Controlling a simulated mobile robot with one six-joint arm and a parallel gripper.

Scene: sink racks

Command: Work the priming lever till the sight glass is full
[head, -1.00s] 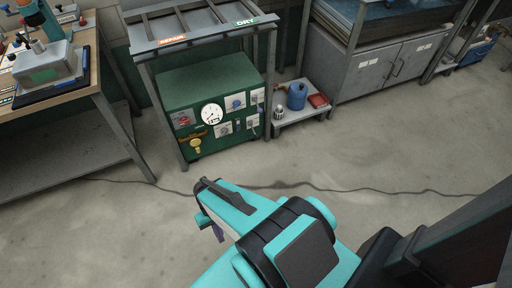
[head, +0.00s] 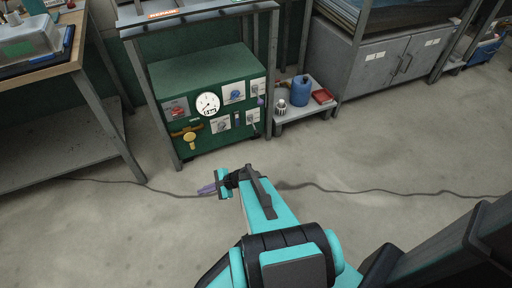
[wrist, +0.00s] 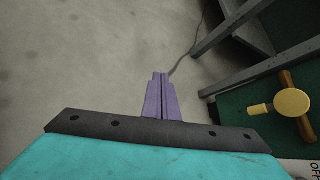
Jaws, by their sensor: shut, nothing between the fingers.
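The green pump cabinet (head: 200,75) stands under a metal rack, its control panel facing me. The panel has a white dial gauge (head: 208,104), a red switch (head: 175,112), several knobs on pale plates and a brass handle with a round yellow knob (head: 190,139). A small upright bluish strip (head: 238,119) may be the sight glass; its level is too small to read. A small lever with a purplish knob (head: 261,101) at the right edge may be the priming lever. My gripper (head: 205,190) is shut and empty over the floor before the cabinet; its purple fingers (wrist: 160,97) meet.
A dark cable (head: 370,191) crosses the floor. A low shelf (head: 308,109) right of the cabinet holds a blue jug (head: 299,91) and a red tray (head: 323,97). A workbench (head: 82,50) stands at left. The floor in front is otherwise clear.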

